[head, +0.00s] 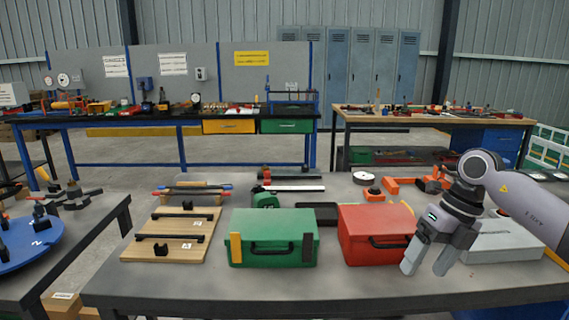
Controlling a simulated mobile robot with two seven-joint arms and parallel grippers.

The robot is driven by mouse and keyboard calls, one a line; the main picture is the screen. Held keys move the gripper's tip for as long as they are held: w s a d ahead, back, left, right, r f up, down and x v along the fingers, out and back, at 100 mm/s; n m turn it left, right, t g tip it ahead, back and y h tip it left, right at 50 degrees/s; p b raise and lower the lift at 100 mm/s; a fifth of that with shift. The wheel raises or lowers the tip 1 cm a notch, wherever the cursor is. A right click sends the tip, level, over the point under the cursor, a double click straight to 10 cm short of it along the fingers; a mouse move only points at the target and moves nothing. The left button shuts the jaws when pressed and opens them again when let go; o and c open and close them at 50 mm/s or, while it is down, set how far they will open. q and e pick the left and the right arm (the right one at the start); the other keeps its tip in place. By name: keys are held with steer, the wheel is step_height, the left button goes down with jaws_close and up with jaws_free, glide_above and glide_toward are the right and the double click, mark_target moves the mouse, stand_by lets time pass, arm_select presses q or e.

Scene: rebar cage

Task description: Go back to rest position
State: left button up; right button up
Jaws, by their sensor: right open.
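My right gripper (427,270) hangs at the right of the table in the head view, its fingers pointing down and apart with nothing between them. It is just right of the red toolbox (362,236) and in front of a light grey case (505,243), part of which it hides. My right arm comes in from the right edge. My left gripper is not in view. A green toolbox (272,240) with a black handle stands at the middle of the table, left of the red one. Both toolboxes are shut.
The grey table (190,285) has a wooden board (152,238) with black bars at its left and loose tools along its back. A second table with a blue disc (30,243) stands at the left. Workbenches and blue lockers (362,70) are behind. The front strip of the table is clear.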

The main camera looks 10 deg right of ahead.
steer(key=s+a+f+m+t+y+p, duration=0.1)
steer(key=s+a+m+t+y, duration=0.25)
steer(key=a+y, duration=0.65)
steer(key=s+a+f+m+t+y+p, duration=0.15)
steer(key=a+m+t+y, duration=0.35)
steer(key=a, duration=0.9)
steer(key=s+d+f+m+t+h, duration=0.3)
steer(key=s+d+f+m+h, duration=0.15)
steer(key=f+m+h, duration=0.5)
steer(key=s+d+f+m+t+h, duration=0.3)
steer(key=d+f+m+h, duration=0.3)
steer(key=m, duration=0.7)
steer(key=s+d+f+m+g+p, duration=0.1)
steer(key=s+f+m+g, duration=0.2)
steer(key=s+f, duration=0.5)
steer(key=shift+s+d+f+m+g+h, duration=0.15)
steer(key=shift+s+d+m+g+h, duration=0.2)
steer(key=shift+g, duration=0.2)
